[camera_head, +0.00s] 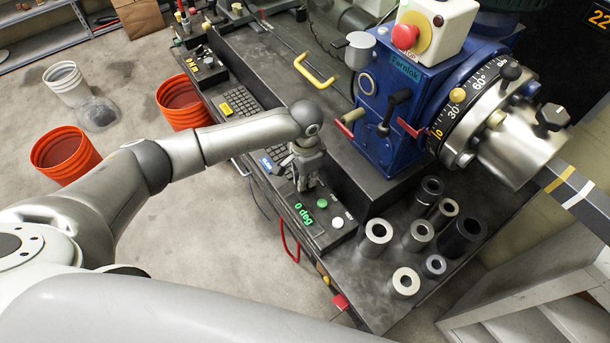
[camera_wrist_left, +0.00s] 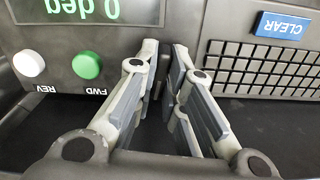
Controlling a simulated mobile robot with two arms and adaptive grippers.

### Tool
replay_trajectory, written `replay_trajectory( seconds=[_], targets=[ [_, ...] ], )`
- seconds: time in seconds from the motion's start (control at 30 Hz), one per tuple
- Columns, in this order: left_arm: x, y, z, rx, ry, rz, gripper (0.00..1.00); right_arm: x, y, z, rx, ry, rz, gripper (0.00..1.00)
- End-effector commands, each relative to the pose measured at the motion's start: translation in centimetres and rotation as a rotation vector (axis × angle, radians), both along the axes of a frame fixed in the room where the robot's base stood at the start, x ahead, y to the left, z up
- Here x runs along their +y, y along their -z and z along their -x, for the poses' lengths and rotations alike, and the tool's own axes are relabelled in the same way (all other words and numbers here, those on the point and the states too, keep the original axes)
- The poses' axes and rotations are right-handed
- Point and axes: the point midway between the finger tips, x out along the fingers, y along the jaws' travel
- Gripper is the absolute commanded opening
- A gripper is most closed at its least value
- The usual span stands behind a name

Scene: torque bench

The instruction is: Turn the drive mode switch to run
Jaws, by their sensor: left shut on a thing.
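The control panel (camera_head: 318,208) has a green "0 deg" display (camera_head: 304,214), a green FWD button (camera_head: 322,203) and a white REV button (camera_head: 337,222). My left gripper (camera_head: 304,184) points down at the end of this panel beside the keypad. In the left wrist view my left gripper (camera_wrist_left: 170,50) has its fingers close together, between the FWD button (camera_wrist_left: 87,65) and the keypad. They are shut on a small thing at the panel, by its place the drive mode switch. The fingers hide the switch, so its setting cannot be told. My right gripper is not in view.
The keypad (camera_wrist_left: 258,70) with a blue CLEAR key (camera_wrist_left: 283,25) lies beside the fingers. A blue gearbox (camera_head: 385,115) with a red stop button (camera_head: 405,36) stands behind. Several metal sockets (camera_head: 418,235) stand on the bench at the right. Orange buckets (camera_head: 65,155) stand on the floor.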

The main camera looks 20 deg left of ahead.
Motion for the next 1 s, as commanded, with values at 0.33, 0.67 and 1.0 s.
replay_trajectory(
  seconds=[0.33,0.67,1.0],
  targets=[
    [0.0,-0.3,0.0,0.000,0.291,0.000,0.00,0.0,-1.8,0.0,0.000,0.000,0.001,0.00],
    [0.0,-0.2,-0.1,-0.002,0.525,-0.001,0.00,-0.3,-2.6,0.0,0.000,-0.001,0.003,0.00],
    [0.0,-0.1,-0.1,-0.002,0.639,0.000,0.00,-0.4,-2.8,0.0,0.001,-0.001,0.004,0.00]
  ],
)
